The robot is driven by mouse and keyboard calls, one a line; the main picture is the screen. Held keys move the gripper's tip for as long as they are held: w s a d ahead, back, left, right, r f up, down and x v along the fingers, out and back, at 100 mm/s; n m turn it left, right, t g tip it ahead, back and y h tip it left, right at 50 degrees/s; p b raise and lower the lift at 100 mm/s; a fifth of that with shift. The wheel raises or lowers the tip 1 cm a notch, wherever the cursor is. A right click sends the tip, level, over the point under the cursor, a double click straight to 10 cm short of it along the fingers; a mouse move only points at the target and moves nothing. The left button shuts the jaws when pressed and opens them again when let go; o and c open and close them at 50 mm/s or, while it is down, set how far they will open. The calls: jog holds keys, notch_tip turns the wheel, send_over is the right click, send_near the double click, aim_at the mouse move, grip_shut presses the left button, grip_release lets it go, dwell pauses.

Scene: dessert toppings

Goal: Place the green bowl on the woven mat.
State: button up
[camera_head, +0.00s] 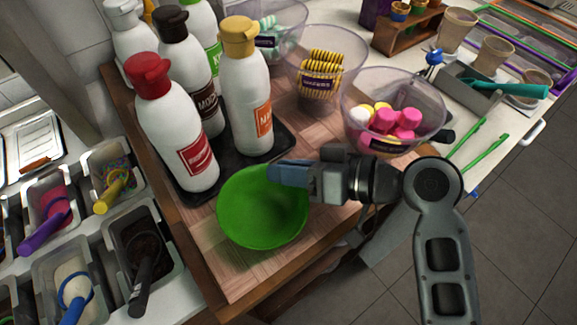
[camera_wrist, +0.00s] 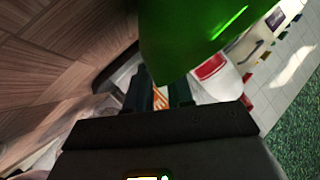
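The green bowl (camera_head: 250,222) is at the front of the wood-patterned table top, just in front of the black bottle tray. I cannot tell whether it touches the table top. My gripper (camera_head: 277,174) is at its upper right rim, with the fingertips reaching over the rim. In the wrist view the bowl (camera_wrist: 190,40) fills the top middle, above the fingers (camera_wrist: 160,92). The fingers stand apart, and a strip of orange label shows between them. Whether the rim lies between the tips is unclear. I cannot make out a separate woven mat.
White bottles with red (camera_head: 150,75), brown and yellow (camera_head: 238,40) caps stand close behind the bowl on the black tray (camera_head: 283,140). Clear bowls of pink sweets (camera_head: 350,108) and yellow cookies (camera_head: 345,60) stand behind my arm. Topping bins (camera_head: 125,240) lie left.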

jog(key=shift+o, duration=0.7)
jog(key=shift+r, duration=0.1)
jog(key=shift+d, duration=0.1)
jog(key=b+v, duration=0.1)
jog(key=v, duration=1.1)
